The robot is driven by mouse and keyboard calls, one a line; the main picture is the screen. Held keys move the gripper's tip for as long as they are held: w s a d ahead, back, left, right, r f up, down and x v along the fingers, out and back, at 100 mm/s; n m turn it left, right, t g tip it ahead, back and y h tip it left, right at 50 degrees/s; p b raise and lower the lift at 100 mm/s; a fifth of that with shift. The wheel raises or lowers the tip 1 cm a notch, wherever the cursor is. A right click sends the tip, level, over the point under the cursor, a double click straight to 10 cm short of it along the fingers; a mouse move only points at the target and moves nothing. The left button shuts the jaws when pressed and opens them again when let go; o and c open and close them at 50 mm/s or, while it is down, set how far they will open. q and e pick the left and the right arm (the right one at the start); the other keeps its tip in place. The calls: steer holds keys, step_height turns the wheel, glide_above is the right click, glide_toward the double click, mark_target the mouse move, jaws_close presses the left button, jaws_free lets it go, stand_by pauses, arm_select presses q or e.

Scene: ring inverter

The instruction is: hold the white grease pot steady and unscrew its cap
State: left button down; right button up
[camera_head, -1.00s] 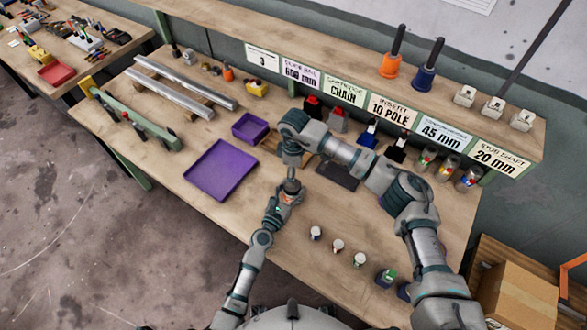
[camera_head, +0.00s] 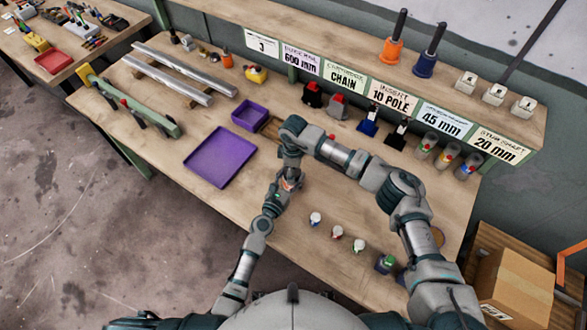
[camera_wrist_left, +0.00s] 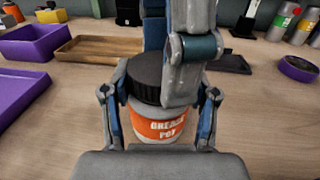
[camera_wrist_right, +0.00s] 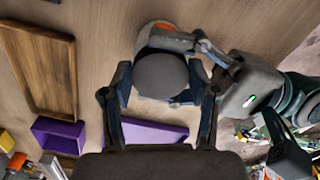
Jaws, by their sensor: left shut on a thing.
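The white grease pot (camera_wrist_left: 160,128) has an orange label and a dark ribbed cap (camera_wrist_left: 146,75). It stands upright in the left wrist view. My left gripper (camera_wrist_left: 160,115) is shut on the pot's body, one finger on each side. In the head view this gripper (camera_head: 289,181) is just below my right gripper (camera_head: 289,160). My right gripper points down from above. In the right wrist view its fingers (camera_wrist_right: 160,88) stand apart on both sides of the round cap (camera_wrist_right: 162,76), with what look like narrow gaps. Contact with the cap is hard to judge.
A large purple tray (camera_head: 220,157), a small purple bin (camera_head: 250,115) and a wooden tray (camera_wrist_right: 40,70) lie nearby. Several small capped bottles (camera_head: 337,232) stand at the front right. Labelled shelf edges (camera_head: 391,96) border the back. Bare tabletop (camera_head: 190,110) lies left of the purple tray.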

steer(key=shift+w, duration=0.1)
steer(key=c, duration=0.3)
arm_select(q)
steer(key=shift+f, duration=0.1)
arm_select(e)
steer(key=o, duration=1.3)
step_height(320, 180, up, 4)
steer(key=shift+f, duration=0.1)
steer(key=shift+a+r, duration=0.2)
steer(key=shift+r, duration=1.7)
steer(key=shift+c, duration=0.4)
step_height(320, 180, down, 8)
steer(key=shift+r, duration=0.15)
steer(key=shift+c, duration=0.3)
